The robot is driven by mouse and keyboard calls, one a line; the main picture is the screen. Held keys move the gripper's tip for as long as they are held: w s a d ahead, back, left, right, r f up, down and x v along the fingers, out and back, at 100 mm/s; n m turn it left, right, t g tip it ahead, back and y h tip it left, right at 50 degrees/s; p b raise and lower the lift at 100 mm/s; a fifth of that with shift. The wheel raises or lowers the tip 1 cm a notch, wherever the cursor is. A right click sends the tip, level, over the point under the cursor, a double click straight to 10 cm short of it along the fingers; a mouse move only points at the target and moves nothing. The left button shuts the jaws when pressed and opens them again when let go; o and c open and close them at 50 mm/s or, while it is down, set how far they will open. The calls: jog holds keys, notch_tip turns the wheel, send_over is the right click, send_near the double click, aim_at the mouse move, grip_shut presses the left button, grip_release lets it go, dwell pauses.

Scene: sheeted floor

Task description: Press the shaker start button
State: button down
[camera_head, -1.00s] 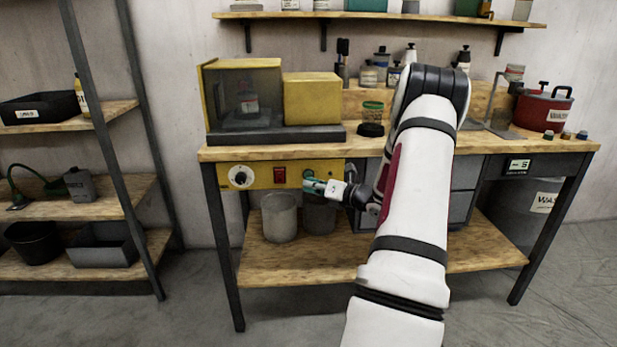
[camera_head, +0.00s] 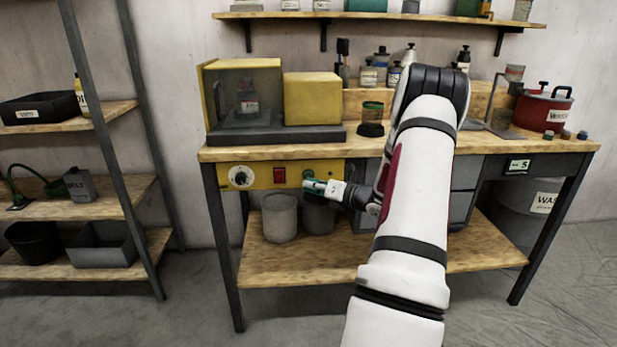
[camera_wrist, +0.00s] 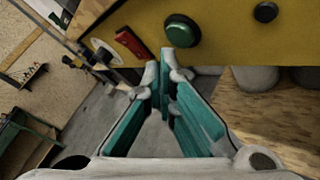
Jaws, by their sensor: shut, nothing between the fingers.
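The yellow control panel (camera_head: 262,168) hangs under the front edge of the bench. It carries a white dial (camera_head: 240,177) and a red switch (camera_head: 280,175). In the wrist view a round green button (camera_wrist: 182,30) sits between the red switch (camera_wrist: 131,46) and a black knob (camera_wrist: 265,12). My gripper (camera_head: 309,185) is shut and empty in front of the panel, its tips (camera_wrist: 166,72) just below the green button in the wrist view. I cannot tell whether they touch it. In the head view my gripper mostly hides the button. The shaker (camera_head: 275,135) stands on the bench above.
A jar (camera_head: 372,111), several bottles and a red pot (camera_head: 543,110) stand on the wooden benchtop (camera_head: 400,150). Grey buckets (camera_head: 279,218) stand on the lower shelf under the panel. A shelving rack (camera_head: 120,190) is at the left. The floor between is clear.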

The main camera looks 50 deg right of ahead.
jog(key=shift+w+d, duration=0.15)
jog(key=shift+w+d, duration=0.1)
jog(key=shift+d, duration=0.1)
